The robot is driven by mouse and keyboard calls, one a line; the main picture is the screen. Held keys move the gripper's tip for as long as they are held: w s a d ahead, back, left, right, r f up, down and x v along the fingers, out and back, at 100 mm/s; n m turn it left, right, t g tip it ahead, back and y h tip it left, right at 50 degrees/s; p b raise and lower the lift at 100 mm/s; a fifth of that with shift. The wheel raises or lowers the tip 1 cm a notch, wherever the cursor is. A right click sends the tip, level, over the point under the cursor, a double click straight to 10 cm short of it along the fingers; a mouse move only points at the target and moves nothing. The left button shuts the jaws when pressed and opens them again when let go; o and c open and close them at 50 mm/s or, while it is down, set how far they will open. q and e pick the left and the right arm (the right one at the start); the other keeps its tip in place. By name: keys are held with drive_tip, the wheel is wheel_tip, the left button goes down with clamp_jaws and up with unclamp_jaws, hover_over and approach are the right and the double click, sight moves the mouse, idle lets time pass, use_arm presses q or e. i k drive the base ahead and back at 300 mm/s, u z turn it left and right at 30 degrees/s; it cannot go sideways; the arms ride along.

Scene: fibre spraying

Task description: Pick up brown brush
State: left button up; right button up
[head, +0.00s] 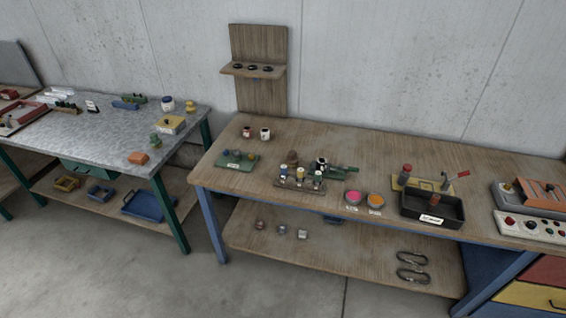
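I cannot make out a brown brush for certain. A small brown rounded thing (292,157) stands on the wooden workbench (350,140), behind a small rack (287,184) of bottles; it is too small to tell whether it is a brush, and its lower part is partly hidden. A dark red-capped item (407,169) stands farther right on a yellowish plate (413,182). Neither of my grippers shows in the head view.
A green tray (236,161) lies at the bench's left end. A metal-topped table (100,135) is at left. The bench's back strip is mostly clear.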

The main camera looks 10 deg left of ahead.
sight(292, 160)
drive_tip(key=u, duration=0.45)
drive_tip(key=i, duration=1.35)
drive_tip(key=z, duration=0.55)
